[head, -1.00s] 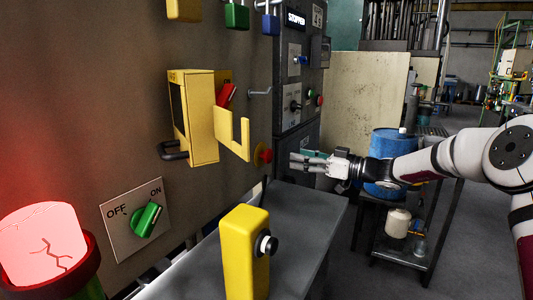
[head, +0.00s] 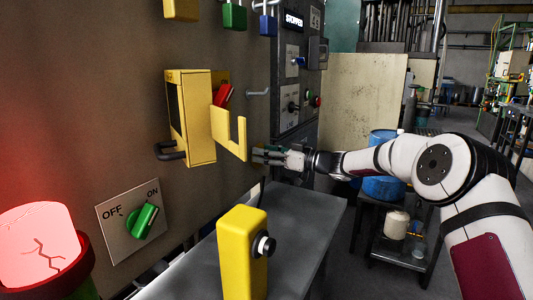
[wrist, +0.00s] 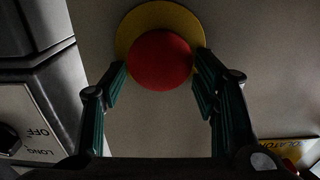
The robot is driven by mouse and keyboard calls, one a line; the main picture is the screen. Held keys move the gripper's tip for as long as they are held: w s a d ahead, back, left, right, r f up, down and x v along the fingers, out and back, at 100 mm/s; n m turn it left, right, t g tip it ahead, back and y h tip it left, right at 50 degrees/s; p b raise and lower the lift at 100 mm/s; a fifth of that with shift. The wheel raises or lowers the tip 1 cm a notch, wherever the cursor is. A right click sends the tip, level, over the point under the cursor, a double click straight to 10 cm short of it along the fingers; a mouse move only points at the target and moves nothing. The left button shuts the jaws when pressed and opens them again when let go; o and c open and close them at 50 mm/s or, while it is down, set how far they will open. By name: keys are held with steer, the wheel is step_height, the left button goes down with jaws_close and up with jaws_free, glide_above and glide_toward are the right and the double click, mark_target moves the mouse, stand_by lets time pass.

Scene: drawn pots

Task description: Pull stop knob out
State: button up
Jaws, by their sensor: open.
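The stop knob (wrist: 160,62) is a red round mushroom button on a yellow ring (wrist: 128,30), mounted on the panel. It shows in the wrist view at the top middle. My gripper (wrist: 160,84) is open, with one finger on each side of the knob's lower part. I cannot tell whether the fingertips touch it. In the head view my gripper (head: 262,157) reaches the panel just right of the yellow box, and it hides the knob there.
A yellow box with a bracket (head: 230,135) and a red switch (head: 224,95) sits close left of my gripper. A grey bench (head: 305,225) lies below, with a yellow button post (head: 240,255). A blue barrel (head: 382,187) stands behind my arm.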

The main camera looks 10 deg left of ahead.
steer(key=shift+c, duration=0.6)
jaws_close()
steer(key=shift+b+v, duration=0.8)
steer(key=shift+b, duration=0.3)
steer(key=shift+f, duration=0.15)
steer(key=shift+o, duration=0.6)
jaws_free()
steer(key=shift+d, duration=0.1)
steer(key=v, duration=1.2)
